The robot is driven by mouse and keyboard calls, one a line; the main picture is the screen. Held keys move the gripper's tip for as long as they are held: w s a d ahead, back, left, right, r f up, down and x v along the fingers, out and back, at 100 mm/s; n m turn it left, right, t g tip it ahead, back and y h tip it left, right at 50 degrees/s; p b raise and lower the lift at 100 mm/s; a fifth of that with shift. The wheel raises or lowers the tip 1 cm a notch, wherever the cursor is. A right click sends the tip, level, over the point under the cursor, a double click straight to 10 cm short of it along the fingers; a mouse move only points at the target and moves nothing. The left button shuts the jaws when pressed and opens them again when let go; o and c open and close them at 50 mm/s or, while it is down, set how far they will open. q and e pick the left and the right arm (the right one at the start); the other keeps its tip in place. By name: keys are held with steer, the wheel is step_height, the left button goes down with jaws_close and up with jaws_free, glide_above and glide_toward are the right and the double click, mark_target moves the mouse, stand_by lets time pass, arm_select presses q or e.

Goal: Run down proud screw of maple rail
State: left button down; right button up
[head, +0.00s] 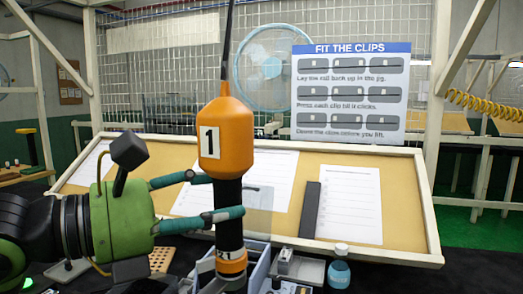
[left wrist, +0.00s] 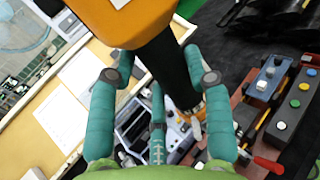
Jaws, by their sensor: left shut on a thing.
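My left gripper (head: 220,195) comes in from the left, its teal fingers closed around the black body of an upright driver (head: 226,135). The driver has an orange head marked 1, an orange band lower down and a cable rising from its top. In the left wrist view the driver (left wrist: 185,80) runs down between the teal fingers (left wrist: 160,85), and its lower end is over the bench fixtures. I cannot pick out the maple rail or a proud screw for certain. My right gripper is not in view.
A grey-blue tray (head: 259,272) and a blue bottle (head: 339,274) stand by the driver's lower end. A brown fixture (left wrist: 222,110) and a button panel (left wrist: 297,98) show in the wrist view. A tilted board (head: 400,222) with papers and a dark bar (head: 310,210) stands behind.

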mark_target(215, 253)
arm_select(q)
step_height(215, 253, down, 11)
steer(key=b, duration=0.9)
steer(key=shift+f, duration=0.1)
steer(key=shift+f+b, duration=0.8)
steer(key=shift+b, duration=0.2)
stand_by(1.2)
steer(key=shift+r+p, duration=2.3)
steer(key=shift+r, duration=0.95)
